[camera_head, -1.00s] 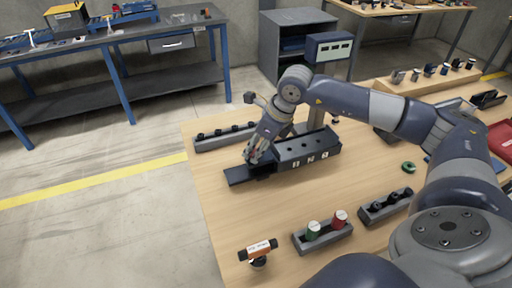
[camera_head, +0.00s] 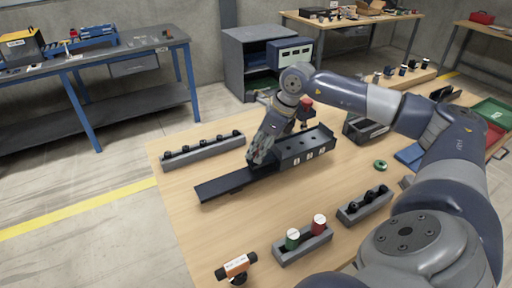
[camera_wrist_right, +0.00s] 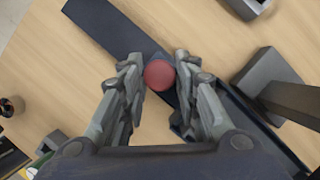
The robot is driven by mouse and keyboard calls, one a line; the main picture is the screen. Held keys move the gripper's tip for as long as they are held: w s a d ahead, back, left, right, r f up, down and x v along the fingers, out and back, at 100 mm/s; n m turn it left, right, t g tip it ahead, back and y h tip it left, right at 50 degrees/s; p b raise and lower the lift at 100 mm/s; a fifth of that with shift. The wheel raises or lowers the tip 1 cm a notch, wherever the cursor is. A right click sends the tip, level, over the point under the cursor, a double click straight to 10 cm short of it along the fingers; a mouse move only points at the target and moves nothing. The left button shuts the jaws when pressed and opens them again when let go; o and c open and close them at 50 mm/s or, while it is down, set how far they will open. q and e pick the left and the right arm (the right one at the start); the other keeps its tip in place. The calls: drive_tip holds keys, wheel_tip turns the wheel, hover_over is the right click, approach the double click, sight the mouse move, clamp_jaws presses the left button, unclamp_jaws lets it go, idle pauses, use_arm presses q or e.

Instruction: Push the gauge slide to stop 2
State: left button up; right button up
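The gauge is a long dark fixture on the wooden table, with a raised block (camera_head: 308,150) bearing white number labels at its right end. A flat dark strip (camera_head: 222,186) reaches left from it; it also crosses the right wrist view (camera_wrist_right: 112,25). My right gripper (camera_head: 257,157) points down over the strip, just left of the block. In the right wrist view a round red knob (camera_wrist_right: 159,75) sits between its fingertips, close to both. The fingers look closed in around it, though contact is hard to make out. The knob is hidden in the head view. My left gripper is not in view.
A rack with black pegs (camera_head: 203,151) lies behind the strip. In front stand a holder with green and red cylinders (camera_head: 303,246), another black-peg holder (camera_head: 365,205) and an orange-and-black part (camera_head: 237,267). A green ring (camera_head: 380,165) lies to the right. Bare table lies before the gauge.

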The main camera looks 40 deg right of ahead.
drive_tip(key=shift+o, duration=1)
drive_tip(key=v, duration=1.2)
drive_tip(key=shift+f, duration=0.1)
